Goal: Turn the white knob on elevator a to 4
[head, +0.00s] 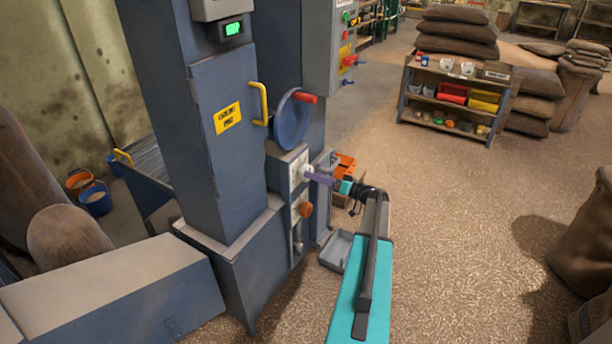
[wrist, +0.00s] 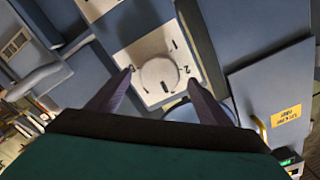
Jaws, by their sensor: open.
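The white knob (wrist: 158,77) is a round dial on a pale plate (wrist: 152,50) in the wrist view. A "2" and other marks are printed around it; I cannot tell for certain which mark it points to. In the head view the knob (head: 307,171) is on the front of the blue-grey elevator (head: 222,140), partly hidden by my gripper. My gripper (wrist: 160,75) is open, with one fingertip on each side of the knob. I cannot tell whether they touch it. The gripper (head: 318,177) also shows in the head view, reaching the plate from the right.
An orange-red knob (head: 305,209) sits just below the plate. A blue handwheel (head: 291,120) with a red grip is above it. A yellow handle (head: 261,103) is on the elevator door. A grey tray (head: 338,252) lies below my arm.

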